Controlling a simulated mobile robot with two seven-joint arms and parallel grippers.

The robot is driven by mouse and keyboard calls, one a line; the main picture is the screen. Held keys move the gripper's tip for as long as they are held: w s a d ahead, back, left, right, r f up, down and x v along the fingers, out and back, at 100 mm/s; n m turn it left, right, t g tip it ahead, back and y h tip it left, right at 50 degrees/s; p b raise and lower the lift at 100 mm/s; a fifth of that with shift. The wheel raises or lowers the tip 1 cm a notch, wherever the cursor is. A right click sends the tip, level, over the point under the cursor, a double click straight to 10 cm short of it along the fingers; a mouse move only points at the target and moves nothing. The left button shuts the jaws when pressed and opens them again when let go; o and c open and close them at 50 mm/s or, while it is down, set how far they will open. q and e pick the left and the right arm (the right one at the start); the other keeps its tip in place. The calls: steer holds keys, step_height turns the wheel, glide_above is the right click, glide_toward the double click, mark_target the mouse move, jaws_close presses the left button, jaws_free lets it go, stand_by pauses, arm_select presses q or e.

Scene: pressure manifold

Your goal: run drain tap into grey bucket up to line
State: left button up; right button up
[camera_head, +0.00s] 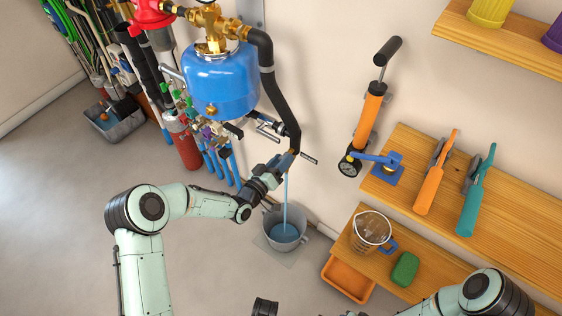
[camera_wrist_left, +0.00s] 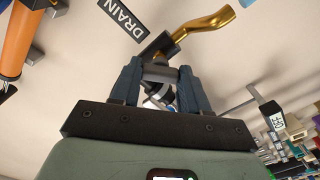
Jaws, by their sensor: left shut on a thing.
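My left gripper (camera_head: 268,174) is shut on the drain tap's handle, just below the end of the black pipe on the wall. In the left wrist view, the fingers (camera_wrist_left: 160,88) close around the grey handle (camera_wrist_left: 160,72), beside the brass spout (camera_wrist_left: 205,24) and a black DRAIN label (camera_wrist_left: 124,18). A blue stream of water (camera_head: 285,192) falls from the tap into the grey bucket (camera_head: 271,219) on the floor below. Blue water (camera_head: 285,233) lies in the bucket. I cannot make out the line. My right arm is at the lower right; its gripper's jaws cannot be made out.
A blue tank (camera_head: 221,80) hangs above the tap. An orange pump (camera_head: 369,115) is on the wall to the right. A wooden shelf (camera_head: 485,205) holds orange and teal tools; a lower one has a clear jug (camera_head: 370,230) and green sponge (camera_head: 405,268).

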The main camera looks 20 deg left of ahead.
arm_select(q)
steer(key=shift+f, duration=0.1)
stand_by(0.3)
steer(key=o, duration=1.1)
steer(key=shift+c, duration=0.2)
steer(key=p+v, duration=0.2)
steer(key=v, duration=1.1)
steer(key=shift+s, duration=0.25)
arm_select(e)
steer(key=s+r, duration=0.1)
steer(key=s+a+r, duration=0.1)
steer(key=s, duration=0.1)
steer(key=shift+a+g+y, duration=0.2)
steer(key=shift+g+y, duration=0.1)
steer(key=shift+g, duration=0.1)
